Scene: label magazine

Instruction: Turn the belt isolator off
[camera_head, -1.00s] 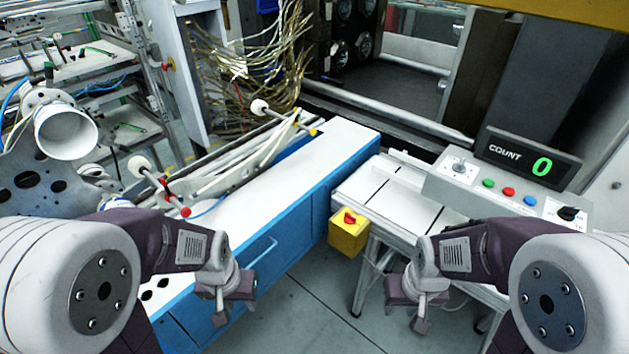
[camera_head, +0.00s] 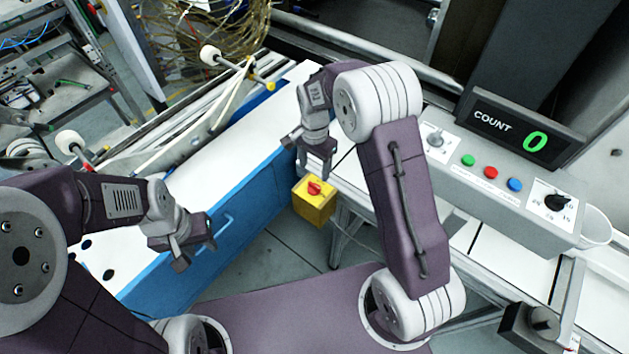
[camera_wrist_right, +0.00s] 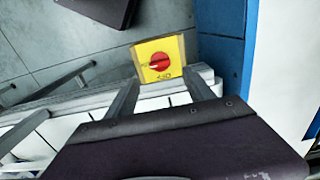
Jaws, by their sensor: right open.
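The belt isolator is a yellow box (camera_head: 314,206) with a red rotary knob (camera_head: 314,187), at the corner between the blue cabinet and the white conveyor. In the right wrist view the yellow face (camera_wrist_right: 172,50) and red knob (camera_wrist_right: 159,62) show ahead of the fingers, with a pale mark on the knob's left and small lettering below that I cannot read. My right gripper (camera_head: 315,165) is open just above the isolator in the head view; its fingers (camera_wrist_right: 160,95) are apart with nothing between them. My left gripper (camera_head: 188,252) is over the blue cabinet's front, its jaw opening unclear.
A control panel (camera_head: 490,185) with coloured buttons, dials and a counter (camera_head: 525,130) reading 0 stands on the right. The blue cabinet (camera_head: 250,205) with a white top is left of the isolator. Grey floor (camera_head: 285,265) is open below.

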